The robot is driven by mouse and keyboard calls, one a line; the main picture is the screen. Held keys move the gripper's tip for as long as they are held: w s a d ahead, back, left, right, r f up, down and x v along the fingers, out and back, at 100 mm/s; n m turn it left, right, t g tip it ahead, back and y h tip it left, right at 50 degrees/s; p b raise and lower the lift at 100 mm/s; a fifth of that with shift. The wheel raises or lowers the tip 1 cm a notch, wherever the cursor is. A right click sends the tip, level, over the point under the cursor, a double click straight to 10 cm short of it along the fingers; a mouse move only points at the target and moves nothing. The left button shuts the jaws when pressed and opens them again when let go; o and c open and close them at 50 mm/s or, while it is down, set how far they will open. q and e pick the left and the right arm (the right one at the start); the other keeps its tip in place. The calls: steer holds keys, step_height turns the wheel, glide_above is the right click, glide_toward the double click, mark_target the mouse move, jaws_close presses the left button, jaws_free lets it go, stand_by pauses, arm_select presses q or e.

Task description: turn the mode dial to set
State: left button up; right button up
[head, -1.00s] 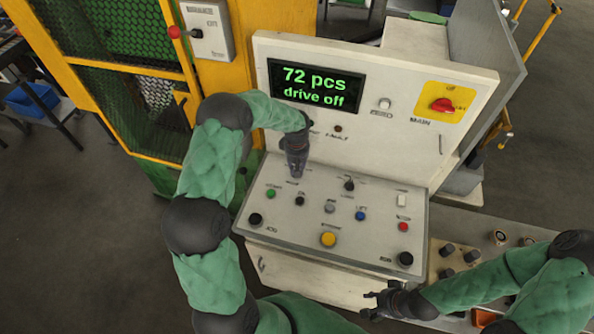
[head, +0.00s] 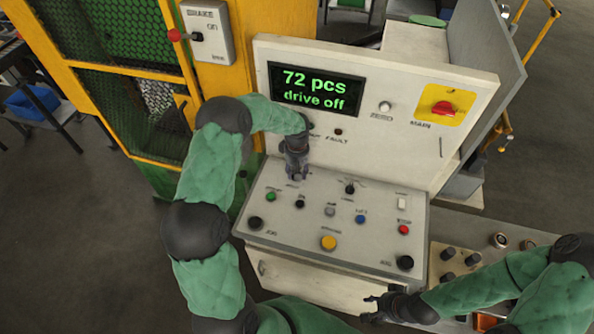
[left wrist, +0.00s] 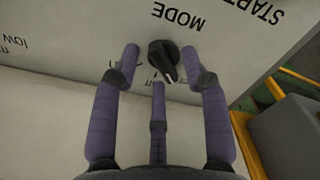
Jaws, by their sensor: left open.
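The mode dial (left wrist: 165,60) is a black round knob with a pointer bar and a pale pointer mark, under the printed word MODE in the left wrist view. The pointer slants toward the lower right of that picture. My left gripper (left wrist: 160,62) is open, with fingers on both sides of the dial and a third finger below it; I cannot tell if any touch. In the head view my left gripper (head: 297,176) points down at the rear left of the sloped console (head: 290,225) and hides the dial. My right gripper (head: 374,309) is empty, its fingers apart, in front of the console.
Buttons stand close by on the console: green (head: 271,197), blue (head: 360,219), yellow (head: 328,243) and red (head: 403,230). A black selector (head: 349,188) stands to the right. The display (head: 316,90) reads 72 pcs, drive off. A yellow guard frame (head: 175,80) stands at left.

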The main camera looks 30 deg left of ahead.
arm_select(q)
step_height(320, 180, up, 12)
stand_by(0.5)
stand_by(0.4)
